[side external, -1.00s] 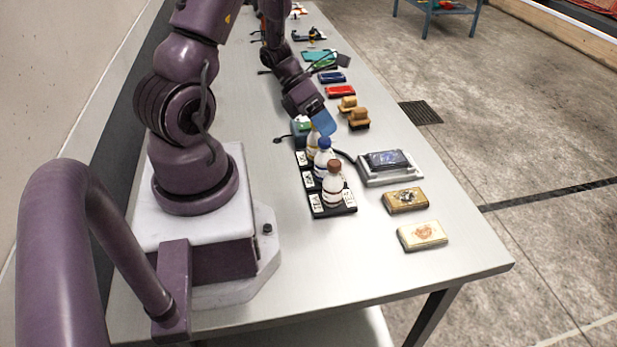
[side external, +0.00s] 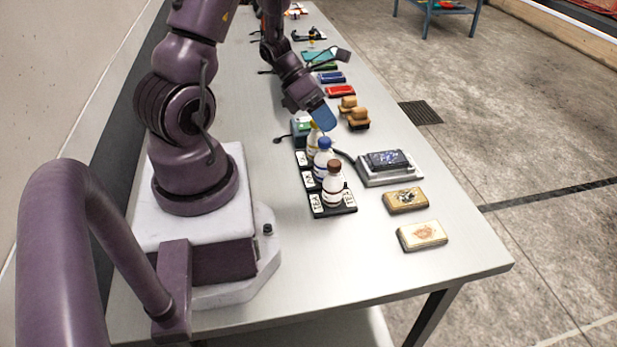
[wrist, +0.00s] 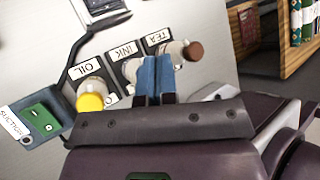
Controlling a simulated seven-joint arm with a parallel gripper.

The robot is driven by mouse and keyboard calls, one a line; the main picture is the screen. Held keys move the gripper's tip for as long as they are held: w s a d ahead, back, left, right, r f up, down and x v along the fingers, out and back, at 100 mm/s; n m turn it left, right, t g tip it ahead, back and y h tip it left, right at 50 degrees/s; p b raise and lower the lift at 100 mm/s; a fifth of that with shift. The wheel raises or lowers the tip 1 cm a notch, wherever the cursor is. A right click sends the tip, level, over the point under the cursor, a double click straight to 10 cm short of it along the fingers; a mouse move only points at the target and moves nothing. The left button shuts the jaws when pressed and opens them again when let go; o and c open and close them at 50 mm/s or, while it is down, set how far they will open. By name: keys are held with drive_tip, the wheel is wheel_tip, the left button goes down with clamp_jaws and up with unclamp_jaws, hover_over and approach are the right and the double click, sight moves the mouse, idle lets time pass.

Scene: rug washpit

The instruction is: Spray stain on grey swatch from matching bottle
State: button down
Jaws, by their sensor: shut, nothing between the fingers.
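Three white spray bottles stand in a black labelled rack (side external: 346,211). The yellow-capped bottle (side external: 314,143) is at OIL, the blue-capped bottle (side external: 323,160) at INK and the brown-capped bottle (side external: 333,187) at TEA. In the wrist view, the fingers (wrist: 155,60) cover part of the INK bottle (wrist: 131,68). A dark swatch with a bluish stain (side external: 388,160) lies on a grey tray (side external: 390,181). I cannot tell whether it is the grey swatch.
A tan swatch with a dark stain (side external: 405,200) and a cream swatch with an orange-brown stain (side external: 422,236) lie right of the rack. A green-topped SUCTION box (wrist: 38,118) stands beside OIL. Brushes (side external: 357,119) are further back. The near table is clear.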

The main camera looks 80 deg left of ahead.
sight(324, 137)
wheel_tip(324, 137, up, 6)
idle(0.8)
idle(0.7)
drive_tip(key=s+d+r+m+y, duration=0.2)
drive_tip(key=d+r+m, duration=0.5)
drive_tip(key=m, duration=1)
drive_tip(key=s+d+r+m+y, duration=0.2)
drive_tip(key=d+r+m, duration=0.6)
drive_tip(key=m, duration=1)
drive_tip(key=y, duration=0.2)
drive_tip(key=shift+s+d+r+g+y, duration=0.3)
drive_tip(key=shift+y, duration=0.1)
